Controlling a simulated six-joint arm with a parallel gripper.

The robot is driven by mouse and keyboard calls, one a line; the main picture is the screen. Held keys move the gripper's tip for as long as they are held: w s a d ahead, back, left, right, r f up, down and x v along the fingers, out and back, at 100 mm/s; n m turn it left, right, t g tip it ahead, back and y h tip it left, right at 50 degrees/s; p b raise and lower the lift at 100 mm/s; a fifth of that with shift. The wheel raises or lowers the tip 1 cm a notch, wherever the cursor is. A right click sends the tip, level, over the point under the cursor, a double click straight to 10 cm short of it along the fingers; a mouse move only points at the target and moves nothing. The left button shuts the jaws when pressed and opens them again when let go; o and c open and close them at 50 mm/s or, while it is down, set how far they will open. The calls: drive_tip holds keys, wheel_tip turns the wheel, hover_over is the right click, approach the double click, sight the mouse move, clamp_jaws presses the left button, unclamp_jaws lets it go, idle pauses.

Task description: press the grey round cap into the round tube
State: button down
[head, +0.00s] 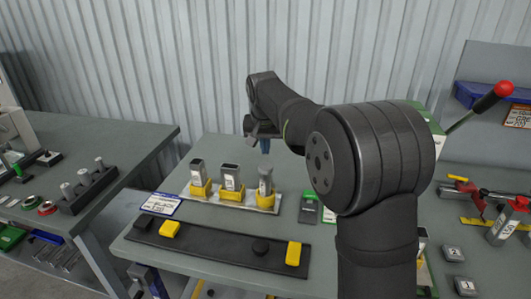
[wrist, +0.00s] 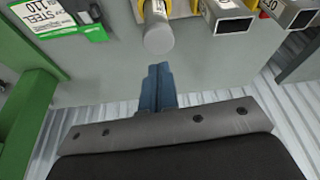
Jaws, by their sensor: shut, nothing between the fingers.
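The round tube (head: 265,186) stands upright in a yellow holder, at the right end of a row of three tubes. In the wrist view the round tube (wrist: 156,14) has a closed grey round end, which looks like the grey round cap (wrist: 159,41) on its mouth. How deep it sits I cannot tell. My gripper (head: 265,147) is above the round tube with its blue fingers pointing down. In the wrist view the fingers (wrist: 157,72) are shut and empty, apart from the cap and just beside it in the picture.
Two open rectangular tubes (head: 230,180) stand left of the round tube on a pale plate. A dark strip (head: 215,243) in front carries yellow caps (head: 293,253) and a dark round cap (head: 261,246). A green-and-black item (head: 308,209) lies to the right. A lever with a red knob (head: 503,89) rises at right.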

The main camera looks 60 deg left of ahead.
drive_tip(key=v, duration=1.4)
drive_tip(key=shift+r, duration=0.3)
drive_tip(key=shift+s+d, duration=0.1)
idle(1.1)
drive_tip(key=n+g+h, duration=0.2)
drive_tip(key=n+h, duration=0.1)
drive_tip(key=n, duration=0.6)
hover_over(266, 166)
wheel_tip(266, 166, down, 13)
drive_tip(key=shift+f, duration=3)
drive_tip(key=shift+f, duration=0.45)
drive_tip(key=shift+r, duration=3.6)
